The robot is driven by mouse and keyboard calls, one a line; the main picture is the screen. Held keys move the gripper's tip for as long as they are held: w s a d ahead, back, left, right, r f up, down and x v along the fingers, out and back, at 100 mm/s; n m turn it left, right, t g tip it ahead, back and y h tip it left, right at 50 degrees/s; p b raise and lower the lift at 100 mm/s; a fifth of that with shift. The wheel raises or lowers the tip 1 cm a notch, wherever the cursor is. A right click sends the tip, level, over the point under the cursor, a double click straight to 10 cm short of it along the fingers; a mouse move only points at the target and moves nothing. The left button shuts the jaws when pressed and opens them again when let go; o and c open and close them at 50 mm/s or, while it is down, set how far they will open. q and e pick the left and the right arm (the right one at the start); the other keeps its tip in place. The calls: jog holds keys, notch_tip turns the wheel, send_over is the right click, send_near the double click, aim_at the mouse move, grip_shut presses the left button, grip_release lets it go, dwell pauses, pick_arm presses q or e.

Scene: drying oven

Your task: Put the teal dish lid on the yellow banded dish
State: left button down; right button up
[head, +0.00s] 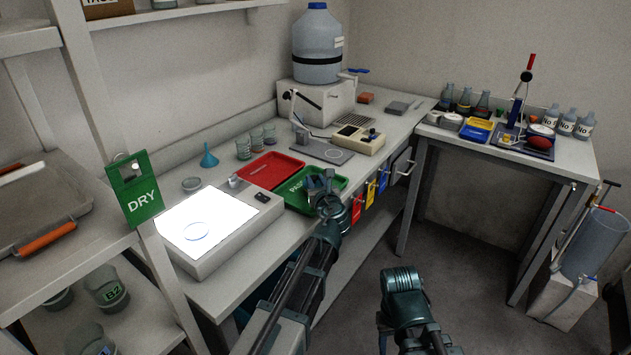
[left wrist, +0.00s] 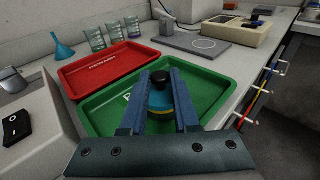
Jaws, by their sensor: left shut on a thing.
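My left gripper (head: 322,180) is over the green tray (head: 298,203). In the left wrist view, its two blue fingers (left wrist: 160,100) are shut on the teal dish lid (left wrist: 157,98), holding it by its dark knob. A yellow rim, apparently the yellow banded dish (left wrist: 172,106), shows at the lid's lower edge between the fingers. I cannot tell whether the lid touches the dish or is just above it. In the head view, the fingers hide lid and dish. My right arm's end (head: 402,282) is low at the front, and its fingers are not clear.
A red tray (head: 268,168) lies beside the green one, with several glass beakers (head: 256,140) and a blue funnel (head: 208,157) behind. A lit light box (head: 212,228) stands on the left. Scales (head: 358,138) stand beyond. The bench's front edge is close.

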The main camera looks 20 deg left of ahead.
pick_arm(q)
jog(key=c, duration=0.6)
grip_release()
jog(key=p+v, duration=0.2)
jog(key=v, duration=1.1)
jog(key=shift+s+d, duration=0.15)
jog(key=shift+s, duration=0.2)
